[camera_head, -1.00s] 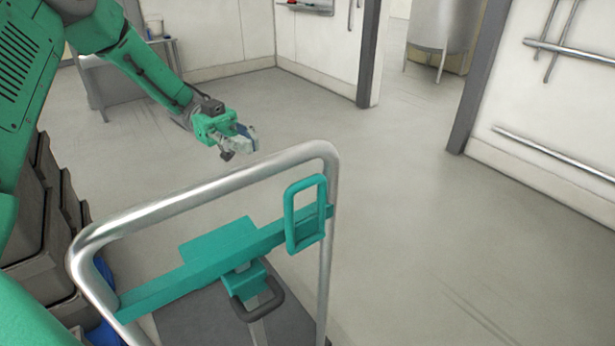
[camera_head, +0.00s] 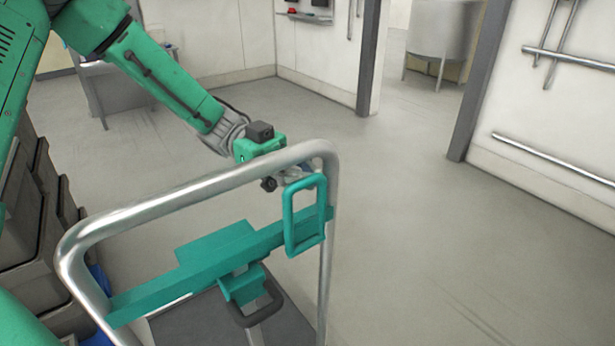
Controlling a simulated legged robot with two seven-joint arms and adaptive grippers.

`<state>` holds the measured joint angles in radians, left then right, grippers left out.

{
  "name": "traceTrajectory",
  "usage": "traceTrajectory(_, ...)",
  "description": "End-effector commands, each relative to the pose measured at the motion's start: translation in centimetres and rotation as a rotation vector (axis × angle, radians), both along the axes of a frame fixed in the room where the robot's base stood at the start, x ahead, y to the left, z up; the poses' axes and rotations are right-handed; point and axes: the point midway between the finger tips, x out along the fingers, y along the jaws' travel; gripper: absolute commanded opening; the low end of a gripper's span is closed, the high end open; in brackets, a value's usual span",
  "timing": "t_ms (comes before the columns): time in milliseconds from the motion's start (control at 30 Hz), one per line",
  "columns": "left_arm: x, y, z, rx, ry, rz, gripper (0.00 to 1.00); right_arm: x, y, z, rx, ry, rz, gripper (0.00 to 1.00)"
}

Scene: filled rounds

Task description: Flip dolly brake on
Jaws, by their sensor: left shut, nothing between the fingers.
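The dolly has a tall silver tube handle (camera_head: 190,187) with a teal crossbar (camera_head: 170,296) and a dark grey deck (camera_head: 190,325) below. A teal loop lever (camera_head: 290,215) stands upright at the right end of the crossbar. A dark grey loop (camera_head: 272,302) hangs below a teal block (camera_head: 242,286) at mid-bar; I cannot tell which one works the brake. My left gripper (camera_head: 296,174) is shut and empty, behind the handle's top right corner and just above the teal loop. The handle tube partly hides it. My right gripper is not in view.
Dark grey crates (camera_head: 45,250) are stacked at the left, close to the dolly. A grey table (camera_head: 115,85) stands at the back left. Wall rails (camera_head: 555,158) run along the right. The floor right of the dolly is clear.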

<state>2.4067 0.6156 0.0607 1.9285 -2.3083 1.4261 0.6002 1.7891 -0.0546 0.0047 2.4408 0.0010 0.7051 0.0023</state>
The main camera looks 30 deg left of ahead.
Motion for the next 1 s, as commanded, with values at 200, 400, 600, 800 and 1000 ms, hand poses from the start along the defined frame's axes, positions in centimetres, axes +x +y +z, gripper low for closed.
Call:
traceTrajectory(200,0.0,-0.1,0.0,0.000,0.000,0.001,0.00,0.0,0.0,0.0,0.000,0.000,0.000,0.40)
traceTrajectory(400,-0.1,-0.3,0.2,0.014,-0.005,0.000,0.00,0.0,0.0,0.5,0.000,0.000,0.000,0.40)
traceTrajectory(600,-0.7,-1.5,0.9,0.113,-0.041,-0.005,0.00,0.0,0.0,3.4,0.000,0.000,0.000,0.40)
traceTrajectory(800,-1.5,-3.4,0.9,0.123,-0.046,-0.006,0.00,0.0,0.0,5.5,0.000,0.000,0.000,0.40)
traceTrajectory(1000,-1.7,-4.0,0.4,0.121,-0.049,-0.003,0.00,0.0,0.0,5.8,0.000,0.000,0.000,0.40)
